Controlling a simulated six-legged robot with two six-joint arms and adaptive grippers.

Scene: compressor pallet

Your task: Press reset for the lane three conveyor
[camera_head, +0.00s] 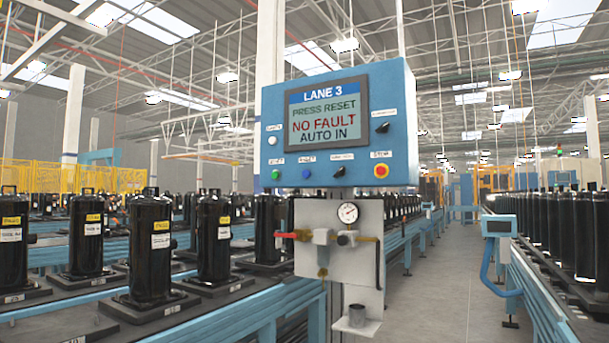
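A blue control box (400,100) hangs in the centre, facing me. Its screen (326,112) reads "LANE 3", "PRESS RESET", "NO FAULT" and "AUTO IN". The small labels are too blurred to read surely. Neither gripper is in view.
A grey plate (310,255) below the box carries a gauge (348,213), a red-handled valve and a cup. Black compressors (151,250) stand on the left conveyor. More compressors line the right conveyor (540,290). An open grey aisle (440,290) runs between.

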